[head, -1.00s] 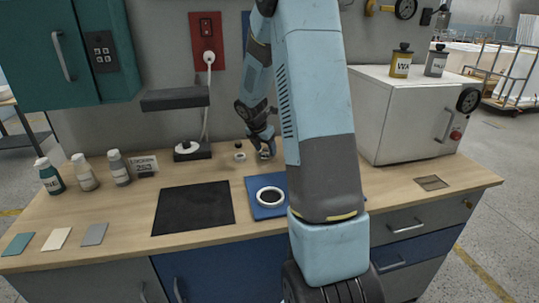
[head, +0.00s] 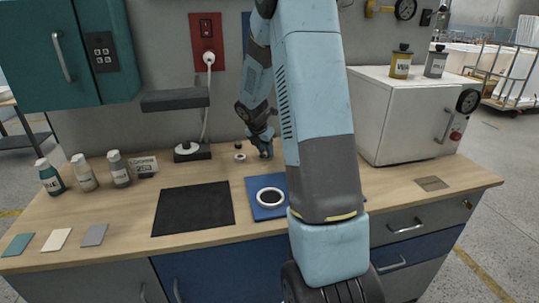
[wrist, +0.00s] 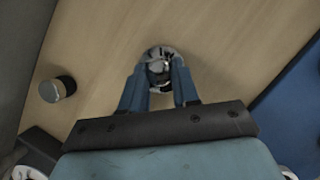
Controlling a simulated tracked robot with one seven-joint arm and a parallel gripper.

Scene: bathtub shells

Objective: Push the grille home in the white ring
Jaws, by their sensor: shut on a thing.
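The white ring (head: 270,190) lies on the blue mat (head: 254,184) near the bench's front edge, with a dark middle. My gripper (head: 265,155) is at the bench surface behind the mat, pointing down. In the wrist view my gripper (wrist: 160,82) has its blue fingers closed on a small round metallic piece with dark gaps, probably the grille (wrist: 158,54). The fingers hide part of it, and I cannot tell whether it still touches the wood. In the head view the fingers hide it. The ring is apart from my gripper.
A black mat (head: 194,208) lies left of the blue mat. Several bottles (head: 84,173) stand at the left. A white cabinet (head: 405,120) stands at the right.

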